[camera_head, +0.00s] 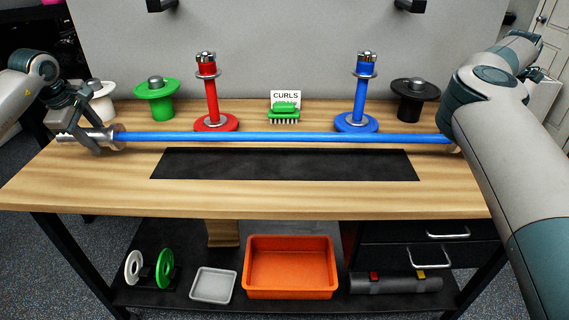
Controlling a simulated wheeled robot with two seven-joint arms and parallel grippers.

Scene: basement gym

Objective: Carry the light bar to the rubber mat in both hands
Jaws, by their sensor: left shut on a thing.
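The light bar (285,137) is a long blue rod with silver end sleeves. It lies level across the picture, just beyond the back edge of the rubber mat as seen here. My left gripper (92,138) is shut on its left silver end. The bar's right end runs behind my right arm, which hides that end and my right gripper. The rubber mat (285,165) is a bare black rectangle on the wooden bench top. I cannot tell how high the bar is above the bench.
Red (212,100) and blue (361,100) upright posts stand behind the bar, with a CURLS card (285,97) and green brush (284,115) between them. Green (157,98), white (100,100) and black (415,98) plate holders stand farther out. An orange bin (291,239) sits on the lower shelf.

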